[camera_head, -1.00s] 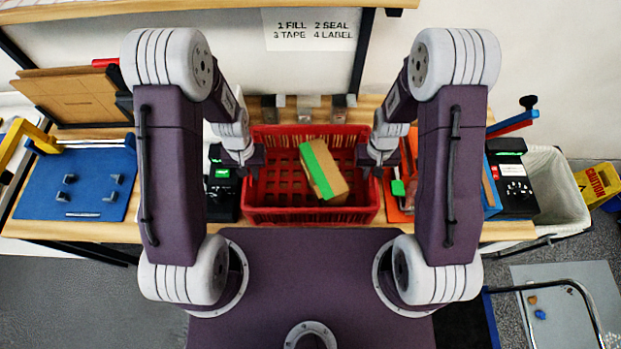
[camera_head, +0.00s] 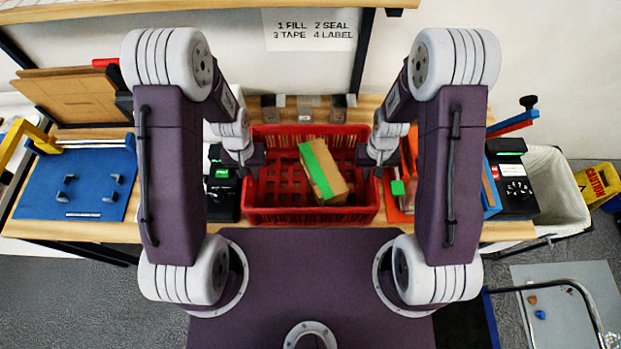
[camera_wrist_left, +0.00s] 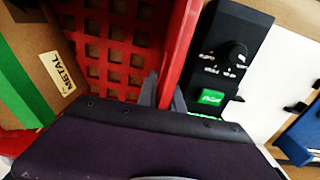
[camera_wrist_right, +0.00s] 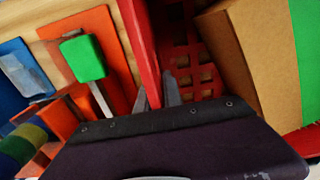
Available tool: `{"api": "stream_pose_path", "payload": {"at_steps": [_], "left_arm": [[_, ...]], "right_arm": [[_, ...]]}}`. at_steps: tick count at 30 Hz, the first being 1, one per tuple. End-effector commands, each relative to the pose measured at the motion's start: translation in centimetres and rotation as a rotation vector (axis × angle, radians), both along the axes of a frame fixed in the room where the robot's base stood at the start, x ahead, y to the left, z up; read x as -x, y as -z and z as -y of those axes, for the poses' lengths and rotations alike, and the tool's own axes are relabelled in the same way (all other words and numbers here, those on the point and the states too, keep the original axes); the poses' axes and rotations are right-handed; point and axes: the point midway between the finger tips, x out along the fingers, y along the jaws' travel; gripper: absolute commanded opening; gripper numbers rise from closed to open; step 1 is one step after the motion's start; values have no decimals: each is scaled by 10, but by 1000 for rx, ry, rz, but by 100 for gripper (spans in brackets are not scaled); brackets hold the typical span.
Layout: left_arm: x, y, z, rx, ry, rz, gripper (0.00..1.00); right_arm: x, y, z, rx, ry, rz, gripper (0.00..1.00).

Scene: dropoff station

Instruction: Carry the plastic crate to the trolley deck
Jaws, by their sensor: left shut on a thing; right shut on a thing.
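The red plastic crate (camera_head: 310,216) stands at the middle of the workbench, close in front of me. A brown cardboard box with a green tape stripe (camera_head: 337,178) lies tilted inside it. My left gripper (camera_head: 252,172) is shut on the crate's left wall; the left wrist view shows the fingers (camera_wrist_left: 163,92) on either side of the red wall (camera_wrist_left: 179,50). My right gripper (camera_head: 372,172) is shut on the right wall; the right wrist view shows its fingers (camera_wrist_right: 157,92) astride the wall (camera_wrist_right: 141,45). The trolley (camera_head: 575,290) shows partly at the lower right, with a grey deck (camera_head: 565,305).
A black device with a green button (camera_head: 222,190) stands close left of the crate. An orange tray with a green-handled tool (camera_head: 397,188) is close right. A blue mat (camera_head: 80,185) lies far left. A white bin (camera_head: 555,190) and yellow caution sign (camera_head: 598,184) stand right.

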Motion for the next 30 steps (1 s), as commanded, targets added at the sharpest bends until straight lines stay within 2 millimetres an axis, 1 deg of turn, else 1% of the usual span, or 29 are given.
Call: {"api": "stream_pose_path", "payload": {"at_steps": [5,16,18,30], "left_arm": [[-1,-7,0,0,1,1,0],[0,-51,0,0,1,1,0],[0,-53,0,0,1,1,0],[0,-50,0,0,1,1,0]], "right_arm": [[-1,-7,0,0,-1,1,0],[0,-51,0,0,-1,1,0],[0,-53,0,0,-1,0,0],[0,-50,0,0,-1,1,0]]}}
